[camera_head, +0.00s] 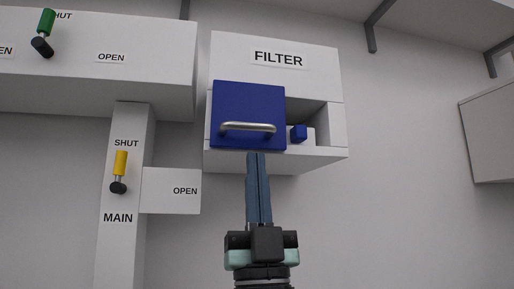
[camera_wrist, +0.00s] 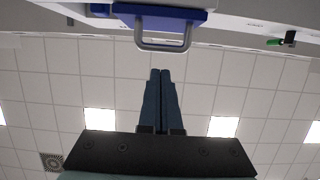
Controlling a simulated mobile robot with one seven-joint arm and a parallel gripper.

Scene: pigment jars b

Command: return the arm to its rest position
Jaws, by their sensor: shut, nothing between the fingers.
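My gripper (camera_head: 257,156) points upward just below the filter box in the head view. Its two long blue-grey fingers are closed together with nothing between them. In the wrist view my gripper (camera_wrist: 161,72) also shows shut, with its tips apart from the metal handle (camera_wrist: 163,44) of the blue door. In the head view the blue sliding door (camera_head: 248,98) with its handle (camera_head: 248,127) covers the left part of the box front. The right part of the opening is uncovered.
The white box labelled FILTER (camera_head: 320,68) holds a small blue block (camera_head: 298,133) in its opening. A yellow-handled lever (camera_head: 120,164) is on the MAIN post, and a green-handled lever (camera_head: 46,22) is at upper left. A grey-white cabinet (camera_head: 492,137) is at right. The wall between is clear.

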